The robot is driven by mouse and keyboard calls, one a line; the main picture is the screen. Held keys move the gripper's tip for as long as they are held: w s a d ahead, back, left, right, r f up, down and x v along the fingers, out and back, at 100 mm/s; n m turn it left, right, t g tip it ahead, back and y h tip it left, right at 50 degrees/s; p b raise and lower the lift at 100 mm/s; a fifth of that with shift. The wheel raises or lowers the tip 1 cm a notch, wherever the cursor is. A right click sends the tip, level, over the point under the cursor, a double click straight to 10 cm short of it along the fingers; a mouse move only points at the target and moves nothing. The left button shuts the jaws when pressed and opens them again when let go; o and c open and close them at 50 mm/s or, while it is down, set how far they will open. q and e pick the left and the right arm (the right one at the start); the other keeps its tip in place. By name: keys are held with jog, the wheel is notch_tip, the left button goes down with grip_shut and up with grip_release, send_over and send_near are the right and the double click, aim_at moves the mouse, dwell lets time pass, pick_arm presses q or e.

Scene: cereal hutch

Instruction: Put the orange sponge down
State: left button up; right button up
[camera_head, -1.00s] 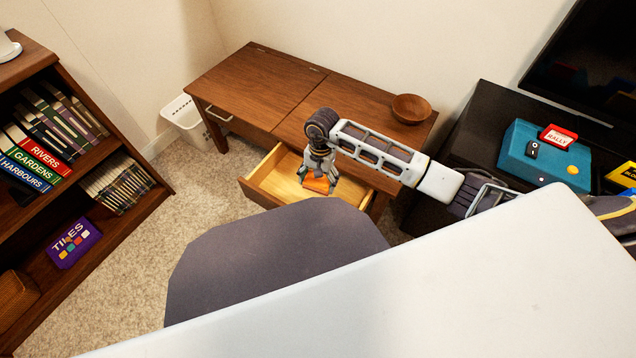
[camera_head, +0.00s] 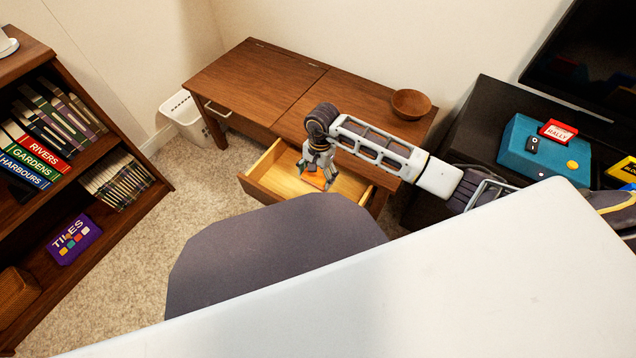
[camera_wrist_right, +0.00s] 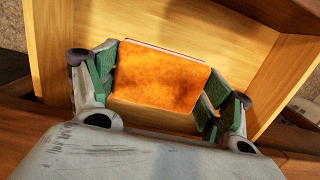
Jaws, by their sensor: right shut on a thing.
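The orange sponge (camera_wrist_right: 158,78) is between the green-padded fingers of my right gripper (camera_wrist_right: 160,88) in the right wrist view. My right gripper (camera_head: 316,176) is shut on it, over the open drawer (camera_head: 262,180) of the wooden desk. The sponge also shows as a small orange patch (camera_head: 316,183) in the head view. It is low, inside the drawer's outline; I cannot tell whether it touches the drawer floor (camera_wrist_right: 235,45). My left gripper is not in view.
The brown desk (camera_head: 255,85) has a wooden bowl (camera_head: 411,103) on its top right. A white basket (camera_head: 190,117) stands at left. A bookshelf (camera_head: 85,150) is at far left. A teal box (camera_head: 540,150) sits on the black cabinet at right.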

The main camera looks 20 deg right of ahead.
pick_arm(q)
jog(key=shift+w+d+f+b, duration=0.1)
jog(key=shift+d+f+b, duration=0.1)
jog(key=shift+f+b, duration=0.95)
pick_arm(e)
send_over(316, 195)
jog(key=shift+w+d+f, duration=0.1)
jog(key=shift+d+f, duration=0.05)
jog(key=shift+f, duration=1.35)
jog(key=shift+w+d+f, duration=0.1)
jog(key=shift+f, duration=1.4)
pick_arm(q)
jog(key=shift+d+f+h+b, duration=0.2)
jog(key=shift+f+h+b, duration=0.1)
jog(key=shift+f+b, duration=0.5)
pick_arm(e)
jog(key=shift+f, duration=1.85)
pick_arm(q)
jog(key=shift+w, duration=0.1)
pick_arm(e)
jog(key=shift+f, duration=0.1)
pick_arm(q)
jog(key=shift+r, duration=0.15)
pick_arm(e)
jog(key=o, duration=1)
jog(key=shift+o, duration=0.2)
